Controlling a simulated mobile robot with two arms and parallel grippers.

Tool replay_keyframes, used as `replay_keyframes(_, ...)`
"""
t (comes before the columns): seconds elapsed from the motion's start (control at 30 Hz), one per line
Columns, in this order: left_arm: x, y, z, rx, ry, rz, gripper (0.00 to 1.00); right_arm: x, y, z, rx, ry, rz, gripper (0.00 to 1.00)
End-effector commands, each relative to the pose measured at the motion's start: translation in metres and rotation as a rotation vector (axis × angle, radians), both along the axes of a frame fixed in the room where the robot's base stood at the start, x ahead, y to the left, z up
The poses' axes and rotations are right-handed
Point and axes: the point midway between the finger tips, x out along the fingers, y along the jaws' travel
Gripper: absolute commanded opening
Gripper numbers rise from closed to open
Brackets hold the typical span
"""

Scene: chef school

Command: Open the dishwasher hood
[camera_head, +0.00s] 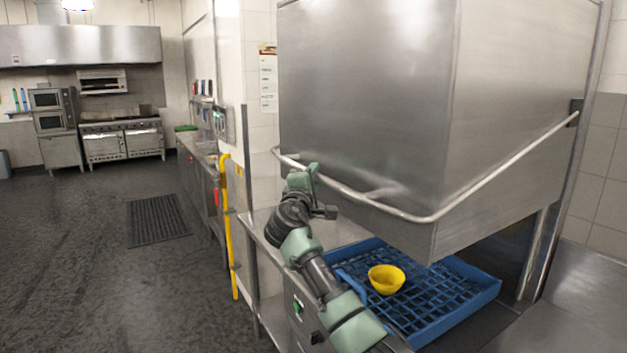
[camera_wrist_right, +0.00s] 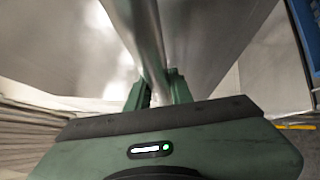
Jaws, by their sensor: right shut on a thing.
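The dishwasher hood (camera_head: 365,90) is a large steel box, raised above the rack, with an open gap below its lower edge. A round steel bar handle (camera_head: 470,192) runs around its front and side. My right gripper (camera_head: 306,172) is at the left part of the handle. In the right wrist view, the two green fingers (camera_wrist_right: 156,92) are on either side of the handle bar (camera_wrist_right: 146,40), shut on it. My left gripper is in neither view.
A blue dish rack (camera_head: 450,298) with a yellow bowl (camera_head: 386,279) sits under the hood. A yellow pipe (camera_head: 228,225) stands left of the machine. Ovens (camera_head: 122,140) are far back left.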

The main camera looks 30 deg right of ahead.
Motion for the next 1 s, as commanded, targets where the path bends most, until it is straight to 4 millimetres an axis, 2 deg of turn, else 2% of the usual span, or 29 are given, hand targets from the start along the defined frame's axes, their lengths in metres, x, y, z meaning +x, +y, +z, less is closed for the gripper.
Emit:
replay_keyframes(0.2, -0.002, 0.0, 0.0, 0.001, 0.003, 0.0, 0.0, 0.0, 0.0, 0.001, -0.001, -0.002, 0.0, 0.0)
replay_keyframes(0.23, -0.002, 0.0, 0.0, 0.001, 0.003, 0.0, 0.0, 0.0, 0.0, 0.001, 0.001, -0.002, 0.0, 0.3)
replay_keyframes(0.3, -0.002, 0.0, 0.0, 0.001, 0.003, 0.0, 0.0, 0.0, 0.0, 0.0, 0.001, -0.002, 0.0, 0.43)
replay_keyframes(0.67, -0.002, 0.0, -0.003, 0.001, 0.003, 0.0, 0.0, -0.002, 0.003, -0.002, 0.001, 0.0, 0.002, 0.43)
replay_keyframes(1.0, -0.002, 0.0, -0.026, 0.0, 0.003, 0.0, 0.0, -0.039, 0.034, -0.012, 0.003, -0.002, 0.003, 0.43)
